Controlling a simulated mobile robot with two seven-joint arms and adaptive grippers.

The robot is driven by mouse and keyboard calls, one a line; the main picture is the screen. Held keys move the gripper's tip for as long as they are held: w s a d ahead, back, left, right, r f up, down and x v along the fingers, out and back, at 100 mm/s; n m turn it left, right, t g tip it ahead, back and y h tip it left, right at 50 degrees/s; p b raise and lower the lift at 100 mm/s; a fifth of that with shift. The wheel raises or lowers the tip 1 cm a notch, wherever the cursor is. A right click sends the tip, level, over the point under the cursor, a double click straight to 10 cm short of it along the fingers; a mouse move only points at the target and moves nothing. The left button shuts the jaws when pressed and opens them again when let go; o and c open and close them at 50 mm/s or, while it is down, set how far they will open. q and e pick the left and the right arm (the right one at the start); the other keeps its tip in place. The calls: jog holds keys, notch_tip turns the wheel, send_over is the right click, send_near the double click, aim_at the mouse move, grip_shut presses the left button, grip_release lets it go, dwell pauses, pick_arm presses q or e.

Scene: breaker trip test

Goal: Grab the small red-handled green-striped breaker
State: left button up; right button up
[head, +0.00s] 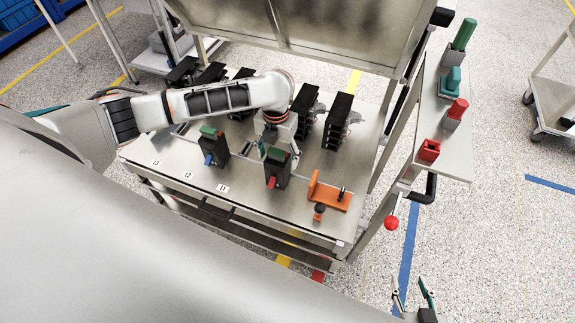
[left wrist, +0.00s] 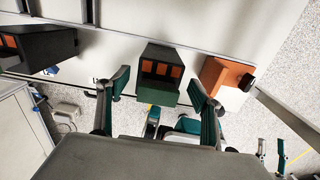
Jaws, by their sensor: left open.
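The red-handled breaker (head: 276,172) stands upright on the bench, a black block with a green band on top and a red handle low on its front. In the left wrist view, the breaker (left wrist: 160,72) shows its green strip and orange openings between my fingers. My left gripper (head: 279,150) is open just above and behind it, one finger on either side; whether the fingers touch it cannot be told. The red handle is hidden in the wrist view. My right gripper (head: 412,292) is open and empty at the lower right, away from the bench.
A similar blue-handled breaker (head: 213,148) stands to the left. An orange fixture (head: 330,197) with a small black-topped knob sits close on the right. Black modules (head: 339,120) stand behind. A side shelf (head: 430,150) holds red and green items. The bench front is clear.

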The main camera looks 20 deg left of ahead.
pick_arm(q)
jog(key=shift+s+f, duration=0.15)
jog(key=shift+f, duration=0.75)
notch_tip(320, 180, down, 5)
jog(key=shift+a+b, duration=0.1)
jog(key=shift+b, duration=0.85)
jog(key=shift+w+f, duration=0.1)
jog(key=shift+w, duration=0.1)
jog(key=c, duration=1.6)
pick_arm(e)
jog(key=shift+s+f, duration=0.25)
jog(key=shift+f, duration=0.8)
